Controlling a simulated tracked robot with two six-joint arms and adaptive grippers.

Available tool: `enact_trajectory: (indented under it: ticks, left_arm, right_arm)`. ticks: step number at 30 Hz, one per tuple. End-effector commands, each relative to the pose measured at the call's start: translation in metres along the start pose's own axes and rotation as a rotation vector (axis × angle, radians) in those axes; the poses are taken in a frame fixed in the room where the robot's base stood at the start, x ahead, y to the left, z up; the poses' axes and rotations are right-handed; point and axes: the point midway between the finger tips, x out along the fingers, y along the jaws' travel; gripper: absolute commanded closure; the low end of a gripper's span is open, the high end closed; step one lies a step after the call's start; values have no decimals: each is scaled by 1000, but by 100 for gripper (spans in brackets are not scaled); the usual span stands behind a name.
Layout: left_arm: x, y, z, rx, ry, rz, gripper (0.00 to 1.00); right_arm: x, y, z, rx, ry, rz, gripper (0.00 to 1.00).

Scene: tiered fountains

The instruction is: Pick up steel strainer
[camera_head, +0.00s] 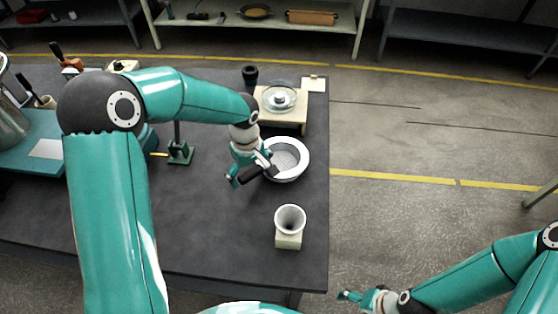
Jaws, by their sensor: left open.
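The steel strainer (286,159) is a round bowl with a bright wide rim and a grey inside, near the right edge of the dark table. My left gripper (250,171) is open at the strainer's left side, reaching down from above. A short dark bar between its fingers looks like the strainer's handle, but I cannot be sure. Whether the fingers touch it cannot be told. My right gripper (358,299) is low in the picture, beyond the table's right edge and far from the strainer; its fingers are too small to read.
A wooden stand (291,119) with a glass dish is behind the strainer. A white funnel-like cup (290,219) on a small block is in front. A green stand (180,152) is to the left. The table (225,245) is clear at front left.

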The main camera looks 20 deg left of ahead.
Motion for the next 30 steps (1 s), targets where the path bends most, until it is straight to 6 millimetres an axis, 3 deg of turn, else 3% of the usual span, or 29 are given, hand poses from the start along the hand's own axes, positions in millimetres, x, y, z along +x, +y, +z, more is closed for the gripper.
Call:
enact_trajectory:
  ticks: [4, 14, 25, 30]
  left_arm:
    - [0, 0, 0, 0, 0, 0, 2]
    - [0, 0, 0, 0, -1, -1, 57]
    - [0, -1, 1, 0, -2, -3, 58]
    - [-10, 0, 0, -1, -1, -2, 58]
  right_arm:
    - [0, 0, 0, 0, 0, 0, 17]
    - [0, 0, 0, 0, 0, 0, 17]
    - [0, 0, 0, 0, 0, 0, 17]
    - [1, 0, 0, 0, 0, 0, 17]
